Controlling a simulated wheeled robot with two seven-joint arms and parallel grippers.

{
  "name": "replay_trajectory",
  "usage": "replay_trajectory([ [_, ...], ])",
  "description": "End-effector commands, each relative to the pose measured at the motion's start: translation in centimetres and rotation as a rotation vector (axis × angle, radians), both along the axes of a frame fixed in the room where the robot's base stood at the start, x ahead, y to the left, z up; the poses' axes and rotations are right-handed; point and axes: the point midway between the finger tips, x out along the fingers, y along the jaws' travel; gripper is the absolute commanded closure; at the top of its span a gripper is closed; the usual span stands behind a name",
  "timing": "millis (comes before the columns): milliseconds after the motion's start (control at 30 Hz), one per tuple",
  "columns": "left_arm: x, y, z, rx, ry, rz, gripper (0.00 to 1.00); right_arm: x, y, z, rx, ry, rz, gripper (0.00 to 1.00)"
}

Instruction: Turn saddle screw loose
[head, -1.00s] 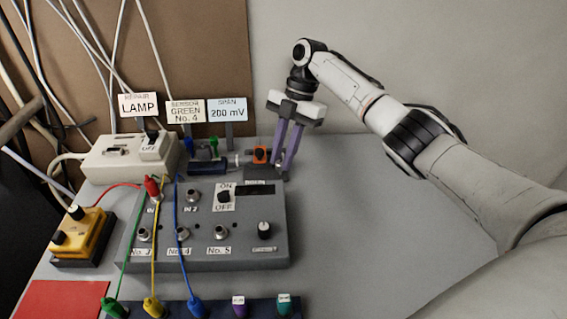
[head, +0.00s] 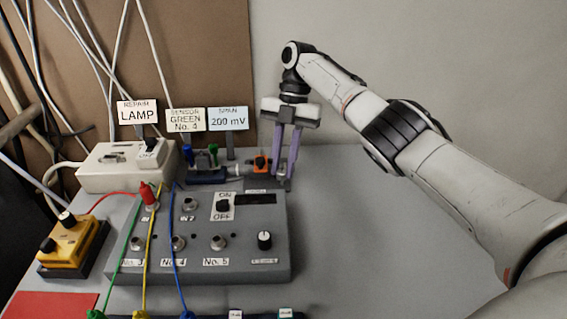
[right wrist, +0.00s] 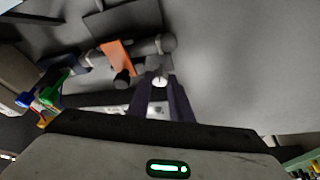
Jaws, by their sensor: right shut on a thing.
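A small rail device (head: 215,171) stands behind the grey control box, with an orange block (head: 262,164) bearing a black knob near its right end. My right gripper (head: 282,180) points down just right of the orange block, its two purple fingers close together. In the right wrist view the fingers (right wrist: 160,88) close on a small pale, round-ended piece beside the orange block (right wrist: 118,56), which I take for the saddle screw (right wrist: 160,80). The fingers partly hide it, and its thread is not visible. My left gripper is not in view.
The grey control box (head: 205,262) with sockets and knobs stands in front of the rail. A white lamp box (head: 100,178) and label signs (head: 228,119) are at the back left. Coloured cables cross the control box. The table right of the gripper (head: 350,220) is clear.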

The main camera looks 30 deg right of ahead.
Motion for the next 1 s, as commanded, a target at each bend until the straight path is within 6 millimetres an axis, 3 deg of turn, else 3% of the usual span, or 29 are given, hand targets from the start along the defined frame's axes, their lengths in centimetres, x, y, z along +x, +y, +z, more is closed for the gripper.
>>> replay_trajectory([
  [67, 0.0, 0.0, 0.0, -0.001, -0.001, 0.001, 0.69, 0.0, -0.2, -0.1, -0.004, -0.001, -0.002, 1.0],
  [100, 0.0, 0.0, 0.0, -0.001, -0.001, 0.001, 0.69, 0.0, -0.2, -0.1, -0.004, -0.001, -0.002, 0.78],
  [133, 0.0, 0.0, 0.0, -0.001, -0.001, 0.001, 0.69, 0.0, -0.1, -0.1, -0.004, -0.001, -0.002, 0.73],
  [533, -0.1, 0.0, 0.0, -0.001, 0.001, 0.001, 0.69, 0.1, 0.0, 0.9, -0.001, -0.003, -0.003, 0.73],
  [767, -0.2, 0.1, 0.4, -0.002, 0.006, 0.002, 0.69, 0.1, -0.1, 5.3, -0.002, -0.005, -0.002, 0.73],
  [833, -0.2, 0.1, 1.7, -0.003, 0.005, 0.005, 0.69, 0.1, -0.2, 7.2, -0.005, -0.002, -0.004, 0.73],
  [1000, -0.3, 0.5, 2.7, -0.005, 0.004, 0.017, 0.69, 0.0, -0.2, 9.3, -0.004, -0.001, -0.004, 0.73],
])
